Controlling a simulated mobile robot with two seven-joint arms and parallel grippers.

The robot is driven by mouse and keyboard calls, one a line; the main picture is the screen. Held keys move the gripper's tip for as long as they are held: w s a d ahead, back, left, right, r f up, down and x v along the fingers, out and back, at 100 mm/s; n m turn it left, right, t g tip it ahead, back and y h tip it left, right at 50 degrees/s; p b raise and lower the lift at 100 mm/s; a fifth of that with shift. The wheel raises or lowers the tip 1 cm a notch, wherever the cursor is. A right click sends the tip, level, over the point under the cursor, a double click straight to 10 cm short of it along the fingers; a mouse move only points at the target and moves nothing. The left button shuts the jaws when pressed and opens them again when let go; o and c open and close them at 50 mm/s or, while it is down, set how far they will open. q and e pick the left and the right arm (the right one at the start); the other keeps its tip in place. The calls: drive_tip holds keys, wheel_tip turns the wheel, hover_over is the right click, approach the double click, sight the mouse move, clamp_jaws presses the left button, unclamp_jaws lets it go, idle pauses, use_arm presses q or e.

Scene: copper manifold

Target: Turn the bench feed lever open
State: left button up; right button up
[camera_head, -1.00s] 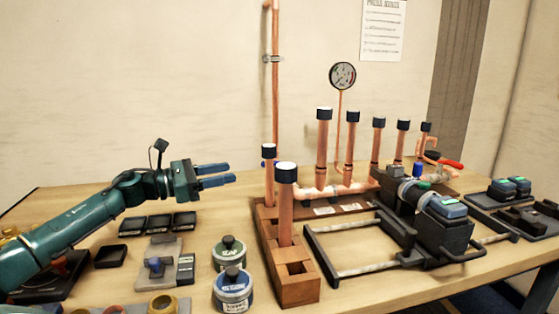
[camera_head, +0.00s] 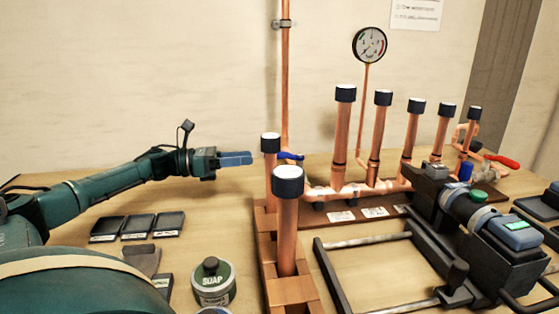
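A blue lever (camera_head: 290,156) sits low on the tall vertical copper pipe (camera_head: 285,80), behind the capped pipe stubs. It lies roughly level, and its left end is partly hidden by a dark-capped stub. My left gripper (camera_head: 236,158) points right at about the lever's height in the picture, with a gap and the stub between them. Its blue fingers overlap in this view, so I cannot tell whether they are apart. Nothing shows in them. A red lever (camera_head: 502,161) is at the far right end of the manifold (camera_head: 385,187). My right gripper is out of view.
Dark-capped copper stubs (camera_head: 287,215) stand in a wooden rack (camera_head: 292,291). A pressure gauge (camera_head: 370,45) rises behind the manifold. A black tool (camera_head: 480,220) and metal frame (camera_head: 350,243) fill the right. Soap tin (camera_head: 212,284) and black trays (camera_head: 138,226) lie left.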

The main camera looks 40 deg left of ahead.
sight(278, 156)
use_arm(q)
drive_tip(key=shift+b+x, duration=0.55)
drive_tip(key=shift+x, duration=4)
drive_tip(key=shift+f, duration=0.1)
drive_tip(key=shift+c, duration=0.5)
clamp_jaws()
